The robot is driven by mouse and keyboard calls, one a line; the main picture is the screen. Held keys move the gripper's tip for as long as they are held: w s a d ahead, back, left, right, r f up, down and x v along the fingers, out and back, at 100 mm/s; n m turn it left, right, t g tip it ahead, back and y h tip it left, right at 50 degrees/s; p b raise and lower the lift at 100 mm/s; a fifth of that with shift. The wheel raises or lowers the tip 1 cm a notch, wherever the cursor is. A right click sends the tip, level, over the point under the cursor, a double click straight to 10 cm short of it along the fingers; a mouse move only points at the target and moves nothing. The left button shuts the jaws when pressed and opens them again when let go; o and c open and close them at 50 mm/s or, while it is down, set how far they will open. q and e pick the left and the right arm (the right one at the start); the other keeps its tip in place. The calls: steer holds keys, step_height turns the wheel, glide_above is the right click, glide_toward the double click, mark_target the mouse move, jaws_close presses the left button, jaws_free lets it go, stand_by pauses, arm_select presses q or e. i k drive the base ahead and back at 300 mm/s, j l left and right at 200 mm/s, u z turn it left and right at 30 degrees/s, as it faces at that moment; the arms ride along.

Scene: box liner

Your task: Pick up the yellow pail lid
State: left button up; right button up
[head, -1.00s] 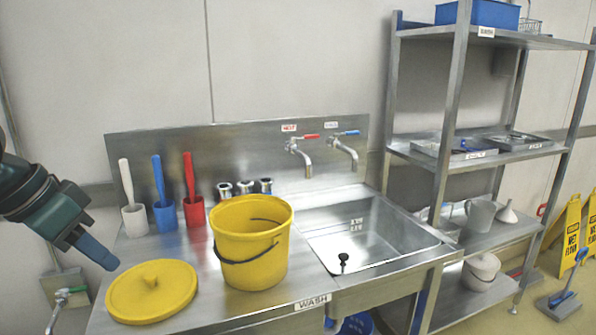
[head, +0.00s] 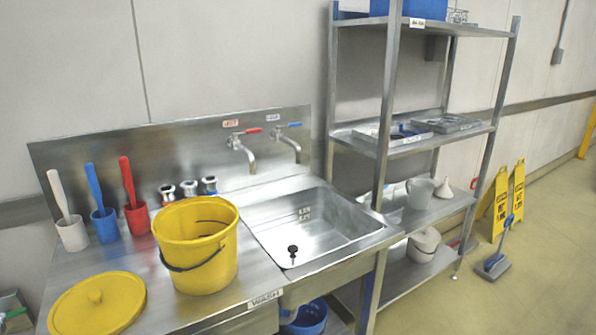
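The yellow pail lid (head: 98,305) lies flat on the steel counter at the lower left of the head view. It is a round disc with a small knob on top, and nothing covers it. The yellow pail (head: 197,250) stands upright and open just to the right of the lid, with a dark handle hanging at its front. Neither of my grippers is in view.
White, blue and red holders (head: 104,225) with handled tools stand behind the lid. A sink basin (head: 305,232) is right of the pail, below two taps. A steel shelf rack (head: 388,150) stands further right. Yellow floor signs (head: 508,200) stand on open floor.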

mark_target(106, 304)
steer(key=u, duration=1.3)
